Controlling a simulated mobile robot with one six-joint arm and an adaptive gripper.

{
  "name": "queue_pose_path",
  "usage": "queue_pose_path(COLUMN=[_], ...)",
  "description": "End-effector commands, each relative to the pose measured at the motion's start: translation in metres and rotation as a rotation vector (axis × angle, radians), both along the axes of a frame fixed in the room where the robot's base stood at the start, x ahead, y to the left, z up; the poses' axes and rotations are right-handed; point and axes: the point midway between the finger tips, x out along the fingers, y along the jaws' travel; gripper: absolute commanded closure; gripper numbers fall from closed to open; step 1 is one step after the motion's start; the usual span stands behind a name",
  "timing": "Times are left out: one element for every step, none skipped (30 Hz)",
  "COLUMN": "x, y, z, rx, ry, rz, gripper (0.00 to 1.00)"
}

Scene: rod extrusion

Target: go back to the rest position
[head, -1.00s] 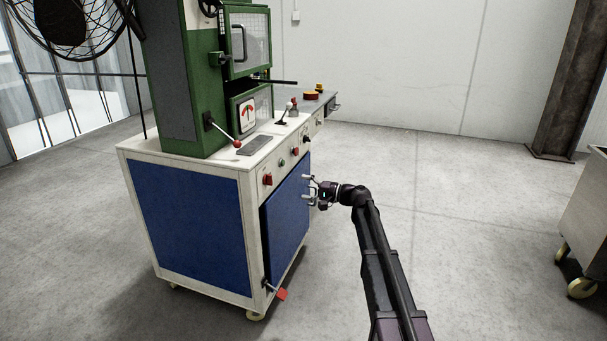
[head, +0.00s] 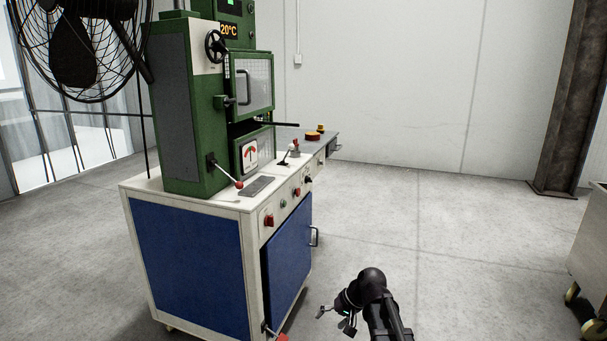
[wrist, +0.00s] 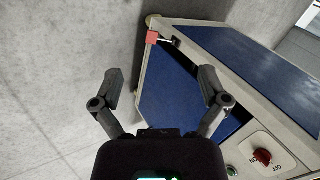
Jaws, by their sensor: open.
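My gripper (head: 335,318) is low in the head view, right of the machine's cabinet and apart from it. In the wrist view my gripper (wrist: 158,90) is open, its two fingers spread with nothing between them. The extrusion machine (head: 182,105) is green and stands on a white cabinet with blue panels (head: 190,255). Its front door panel (head: 288,250) has a handle (head: 315,236) at the right edge. In the wrist view the blue panel (wrist: 178,100) lies beyond the fingers, and a red knob (wrist: 262,156) shows at lower right.
A black fan (head: 80,50) stands at upper left. A lever with a red knob (head: 239,185) sticks out above the cabinet top. A red pedal (head: 282,337) is low at the cabinet's front corner. A wheeled cart (head: 590,245) stands at the right edge. The floor between is clear.

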Motion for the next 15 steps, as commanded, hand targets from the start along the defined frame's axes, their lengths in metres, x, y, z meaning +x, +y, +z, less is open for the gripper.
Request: queue_pose_path(x=[-0.022,-0.031,-0.042,-0.050,-0.057,-0.066,-0.072,-0.077,-0.084,-0.089,-0.093,-0.099,-0.103,-0.107,-0.112], y=[-0.009,-0.014,-0.022,-0.028,-0.033,-0.040,-0.044,-0.049,-0.054,-0.058,-0.061,-0.066,-0.069,-0.072,-0.076], z=[-0.006,-0.009,-0.013,-0.016,-0.018,-0.021,-0.022,-0.023,-0.025,-0.026,-0.027,-0.027,-0.028,-0.028,-0.029], rx=[-0.060,-0.097,-0.145,-0.180,-0.212,-0.251,-0.278,-0.303,-0.334,-0.356,-0.375,-0.401,-0.420,-0.437,-0.460], ry=[0.011,0.019,0.028,0.036,0.042,0.050,0.056,0.062,0.068,0.073,0.077,0.082,0.087,0.091,0.096], rz=[0.007,0.010,0.015,0.018,0.020,0.023,0.025,0.027,0.028,0.029,0.030,0.031,0.031,0.032,0.033], gripper=[0.06,0.06,0.06,0.06,0.06,0.06,0.06,0.06,0.06,0.06,0.06,0.06,0.06,0.06,0.06])
